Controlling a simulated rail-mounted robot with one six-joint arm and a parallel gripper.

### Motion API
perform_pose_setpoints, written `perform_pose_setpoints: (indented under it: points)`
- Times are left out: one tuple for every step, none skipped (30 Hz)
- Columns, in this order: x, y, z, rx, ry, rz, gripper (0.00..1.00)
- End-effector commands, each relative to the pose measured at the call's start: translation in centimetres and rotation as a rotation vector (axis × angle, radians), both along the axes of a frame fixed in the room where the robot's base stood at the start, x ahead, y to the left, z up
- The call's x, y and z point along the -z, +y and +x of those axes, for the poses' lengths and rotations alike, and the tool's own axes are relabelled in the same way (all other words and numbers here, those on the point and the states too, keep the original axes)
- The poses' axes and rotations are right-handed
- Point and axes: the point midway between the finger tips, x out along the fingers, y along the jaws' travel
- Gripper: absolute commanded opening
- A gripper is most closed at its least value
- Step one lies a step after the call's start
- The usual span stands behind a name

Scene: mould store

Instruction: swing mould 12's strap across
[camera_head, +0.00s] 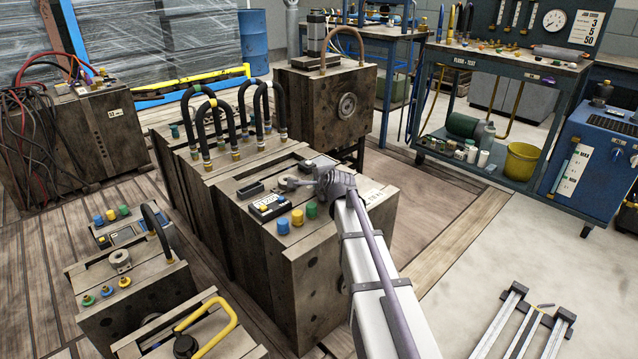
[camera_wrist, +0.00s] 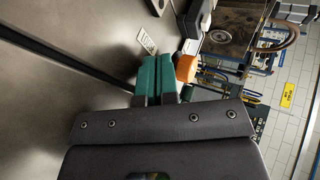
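The wooden-looking brown mould in the middle (camera_head: 310,255) carries a grey ring-ended piece (camera_head: 290,183) on top, which may be the strap. I cannot read a number 12 for certain on any mould. My gripper (camera_head: 322,182) is over the far right part of this mould's top, right beside that piece. In the wrist view, my gripper's two teal fingers (camera_wrist: 158,80) lie side by side with only a thin dark line between them. They look shut, with nothing visible held. Whether they touch the strap is hidden.
Blue, yellow and green caps (camera_head: 297,217) and a dark labelled block (camera_head: 268,207) sit on the mould's front top. Black looped hoses (camera_head: 262,105) rise behind it. A taller mould (camera_head: 325,108) stands behind. Lower moulds (camera_head: 130,290) stand at front left.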

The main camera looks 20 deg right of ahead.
Motion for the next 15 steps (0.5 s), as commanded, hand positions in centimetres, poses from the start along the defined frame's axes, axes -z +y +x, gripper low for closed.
perform_pose_setpoints:
  points:
    - [-0.1, 0.0, 0.0, 0.001, -0.001, -0.001, 0.00]
    - [-0.2, 0.0, -0.2, 0.001, -0.001, -0.001, 0.00]
    - [-0.4, 0.0, -0.4, 0.001, -0.001, -0.001, 0.00]
    - [-0.5, 0.0, -0.6, 0.001, -0.001, -0.001, 0.00]
    - [-0.7, 0.0, -0.9, 0.001, -0.001, -0.001, 0.00]
    - [-1.1, 0.0, -1.4, 0.001, 0.000, 0.000, 0.00]
    - [-1.3, 0.0, -1.8, 0.001, 0.000, 0.000, 0.00]
    - [-1.7, 0.0, -2.3, 0.001, 0.000, 0.000, 0.00]
    - [-2.1, 0.1, -3.0, 0.001, 0.000, 0.000, 0.00]
    - [-2.5, 0.1, -3.6, 0.001, 0.000, 0.000, 0.00]
    - [-2.9, 0.1, -4.2, 0.001, 0.000, 0.000, 0.00]
    - [-3.4, 0.1, -5.0, 0.001, 0.000, 0.000, 0.00]
    - [-3.7, 0.1, -5.6, 0.001, 0.000, 0.000, 0.00]
    - [-4.1, 0.1, -6.2, 0.000, 0.000, 0.000, 0.00]
    - [-4.5, 0.1, -7.0, 0.000, 0.000, 0.001, 0.00]
